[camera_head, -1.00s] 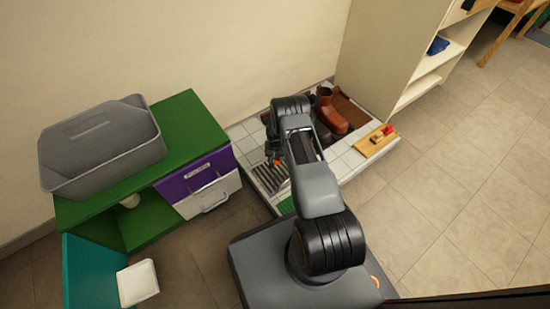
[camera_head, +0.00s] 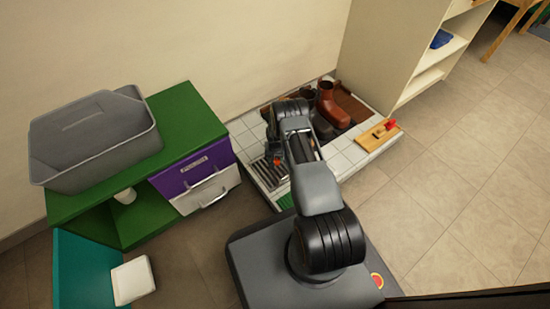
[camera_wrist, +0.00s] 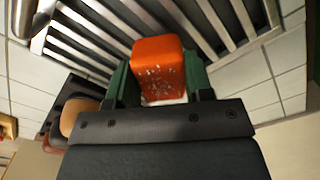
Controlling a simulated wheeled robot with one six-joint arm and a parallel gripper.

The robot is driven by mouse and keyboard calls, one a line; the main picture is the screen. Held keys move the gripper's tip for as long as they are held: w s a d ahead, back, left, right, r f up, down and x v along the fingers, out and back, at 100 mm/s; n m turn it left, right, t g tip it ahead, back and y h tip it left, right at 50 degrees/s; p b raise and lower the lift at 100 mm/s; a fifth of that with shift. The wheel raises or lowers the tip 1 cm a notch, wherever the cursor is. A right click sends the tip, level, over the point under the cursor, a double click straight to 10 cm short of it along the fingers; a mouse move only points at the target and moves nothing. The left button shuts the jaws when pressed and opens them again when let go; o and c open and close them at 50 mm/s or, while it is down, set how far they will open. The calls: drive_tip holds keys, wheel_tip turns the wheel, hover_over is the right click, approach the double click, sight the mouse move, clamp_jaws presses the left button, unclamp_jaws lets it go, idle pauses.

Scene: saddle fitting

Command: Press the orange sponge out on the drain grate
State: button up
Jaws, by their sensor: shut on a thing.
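The orange sponge (camera_wrist: 158,68) is between the two green fingers of my gripper (camera_wrist: 160,85) in the wrist view. My gripper is shut on it. Pale specks show on the sponge's face. The drain grate (camera_wrist: 215,22), with its metal bars, lies behind the sponge in that view; I cannot tell whether the sponge touches it. In the head view a small orange bit of the sponge (camera_head: 277,161) shows beside my arm, over the grate (camera_head: 268,173). My arm hides most of the gripper there.
White tiles (camera_head: 345,155) surround the grate. Brown boots (camera_head: 331,105) stand behind my arm, and a wooden board with a red-topped thing (camera_head: 380,136) lies to the right. A green bench (camera_head: 185,120) with a grey tub (camera_head: 95,140) stands left. A pale shelf stands at the back right.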

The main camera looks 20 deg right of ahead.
drive_tip(key=shift+f, duration=0.65)
idle(1.8)
drive_tip(key=shift+r, duration=0.15)
drive_tip(key=shift+r+p, duration=2.2)
drive_tip(key=shift+r, duration=1.2)
